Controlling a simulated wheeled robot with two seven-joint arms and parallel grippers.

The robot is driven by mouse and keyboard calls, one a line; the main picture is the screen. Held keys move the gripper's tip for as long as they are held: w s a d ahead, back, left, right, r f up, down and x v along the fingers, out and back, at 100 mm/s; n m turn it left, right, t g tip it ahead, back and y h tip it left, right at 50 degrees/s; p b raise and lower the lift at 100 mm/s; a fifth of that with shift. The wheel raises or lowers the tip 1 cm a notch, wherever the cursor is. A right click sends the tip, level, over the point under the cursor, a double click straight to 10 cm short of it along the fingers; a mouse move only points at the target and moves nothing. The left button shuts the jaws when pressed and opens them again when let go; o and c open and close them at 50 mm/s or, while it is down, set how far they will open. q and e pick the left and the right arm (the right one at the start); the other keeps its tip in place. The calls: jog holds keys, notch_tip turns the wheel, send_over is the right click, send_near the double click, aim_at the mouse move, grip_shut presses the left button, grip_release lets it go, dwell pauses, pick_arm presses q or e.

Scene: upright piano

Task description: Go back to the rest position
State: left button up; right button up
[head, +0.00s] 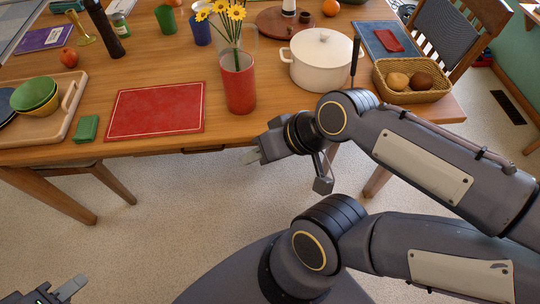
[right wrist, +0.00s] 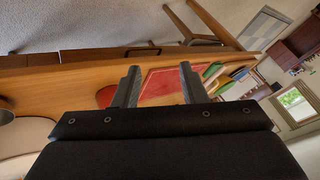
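My right gripper (head: 250,158) is in front of the table's near edge, below the red vase, in the head view. In the right wrist view its two fingers (right wrist: 160,84) stand apart with nothing between them, and the red mat shows beyond the gap. My left gripper (head: 64,290) is at the bottom left corner of the head view, low over the floor and apart from the table. Only its tip part shows; I see nothing held in it, and its opening is unclear.
The wooden table (head: 165,78) carries a red mat (head: 155,108), a red vase (head: 238,85) of yellow flowers, a white pot (head: 322,60), a bread basket (head: 411,82) and a green block (head: 87,129) near its front. The floor (head: 150,215) before it is clear.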

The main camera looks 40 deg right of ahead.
notch_tip(320, 180, up, 7)
jog(key=s+p, duration=0.1)
jog(key=p, duration=0.6)
jog(key=shift+s+d+g, duration=0.25)
jog(key=shift+s+g, duration=0.05)
jog(key=shift+g, duration=0.1)
jog(key=shift+f, duration=0.1)
